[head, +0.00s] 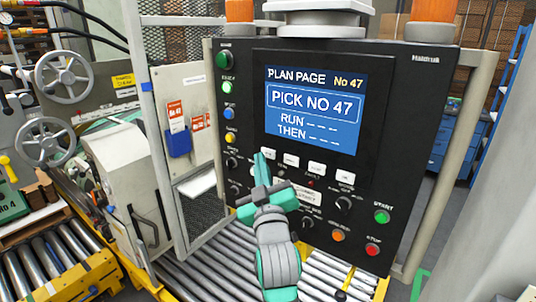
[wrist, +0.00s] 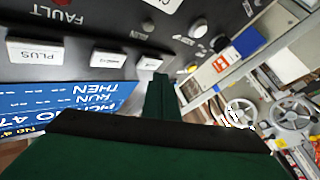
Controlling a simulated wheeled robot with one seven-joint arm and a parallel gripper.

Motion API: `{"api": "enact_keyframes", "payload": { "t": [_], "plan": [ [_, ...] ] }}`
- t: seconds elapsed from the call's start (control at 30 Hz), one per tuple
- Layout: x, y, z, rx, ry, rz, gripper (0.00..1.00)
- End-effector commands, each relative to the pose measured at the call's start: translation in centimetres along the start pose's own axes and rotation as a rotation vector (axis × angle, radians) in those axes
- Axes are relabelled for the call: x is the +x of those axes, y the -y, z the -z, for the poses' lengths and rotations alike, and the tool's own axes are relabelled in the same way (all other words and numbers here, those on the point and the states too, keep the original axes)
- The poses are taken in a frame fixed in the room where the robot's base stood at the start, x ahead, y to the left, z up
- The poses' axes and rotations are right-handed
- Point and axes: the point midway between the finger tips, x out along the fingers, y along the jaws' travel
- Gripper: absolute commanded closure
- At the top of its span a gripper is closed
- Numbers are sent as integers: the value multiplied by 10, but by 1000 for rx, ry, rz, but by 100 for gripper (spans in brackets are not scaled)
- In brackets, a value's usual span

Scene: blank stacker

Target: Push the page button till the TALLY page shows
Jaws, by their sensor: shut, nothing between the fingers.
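The panel's screen (head: 315,105) reads PLAN PAGE No 47, with PICK NO 47, RUN and THEN below; part of it shows upside down in the wrist view (wrist: 60,105). Below it is a row of white buttons. My gripper (head: 260,156) is shut and empty, its tip at the leftmost white button (head: 269,153), partly covering it. In the wrist view the closed fingers (wrist: 158,80) reach the end white button (wrist: 149,63), whose label I cannot read. I cannot tell whether they touch. The PLUS button (wrist: 35,52) is farther along the row.
Coloured buttons and knobs line the panel's left side, including a yellow button (head: 230,138). A green START button (head: 382,216) and red STOP button (head: 372,249) are at lower right. Roller conveyors (head: 215,262) run below the panel. A grey post (head: 157,120) stands left.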

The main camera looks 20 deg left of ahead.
Motion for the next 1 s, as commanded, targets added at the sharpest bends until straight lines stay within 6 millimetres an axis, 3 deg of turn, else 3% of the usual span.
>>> {"api": "enact_keyframes", "payload": {
  "t": [1.0],
  "plan": [
    [6,-4,-4,0,0,0,100]
  ]
}}
